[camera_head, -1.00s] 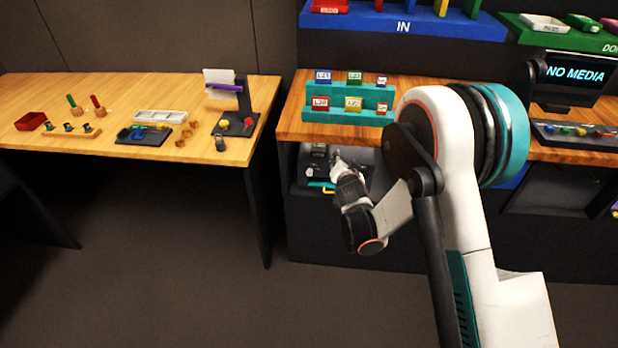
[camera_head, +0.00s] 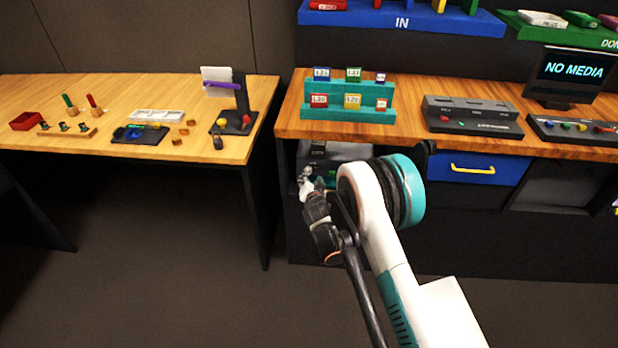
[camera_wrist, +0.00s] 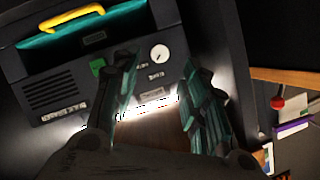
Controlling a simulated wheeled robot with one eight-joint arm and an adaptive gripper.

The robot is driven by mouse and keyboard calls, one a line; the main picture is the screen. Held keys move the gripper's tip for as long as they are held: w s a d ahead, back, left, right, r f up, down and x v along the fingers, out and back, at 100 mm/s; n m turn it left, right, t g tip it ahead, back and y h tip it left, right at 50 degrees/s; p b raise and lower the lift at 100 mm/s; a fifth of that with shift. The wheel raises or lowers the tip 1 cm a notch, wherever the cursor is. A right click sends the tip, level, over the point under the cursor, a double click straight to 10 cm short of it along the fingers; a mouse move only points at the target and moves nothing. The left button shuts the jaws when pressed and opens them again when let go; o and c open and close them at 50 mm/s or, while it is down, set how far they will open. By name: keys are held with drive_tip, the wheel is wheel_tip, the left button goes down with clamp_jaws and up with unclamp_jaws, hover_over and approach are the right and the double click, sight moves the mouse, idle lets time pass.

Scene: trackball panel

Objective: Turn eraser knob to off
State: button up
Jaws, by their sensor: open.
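The eraser knob appears to be the small white round dial (camera_wrist: 160,52) on the front of a dark device (camera_wrist: 70,75) in the wrist view. Small labels sit below the dial but are too blurred to read. My gripper (camera_wrist: 160,75) is open and empty, its two dark green fingers pointing toward the device front with the dial between and just beyond the tips. In the head view my gripper (camera_head: 305,180) is at the lower shelf below the counter, in front of the device (camera_head: 335,152), which my arm partly hides.
The device has a yellow handle (camera_wrist: 72,18) and a green button (camera_wrist: 97,66). The wooden counter (camera_head: 285,122) above holds a teal rack (camera_head: 345,113). A blue drawer with a yellow handle (camera_head: 473,169) is to the right. A gap separates the left table (camera_head: 220,150).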

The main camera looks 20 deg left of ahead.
sight(309, 172)
drive_tip(key=b+x, duration=0.1)
drive_tip(key=x, duration=0.5)
drive_tip(key=shift+w+b, duration=0.1)
drive_tip(key=shift+b, duration=0.2)
clamp_jaws()
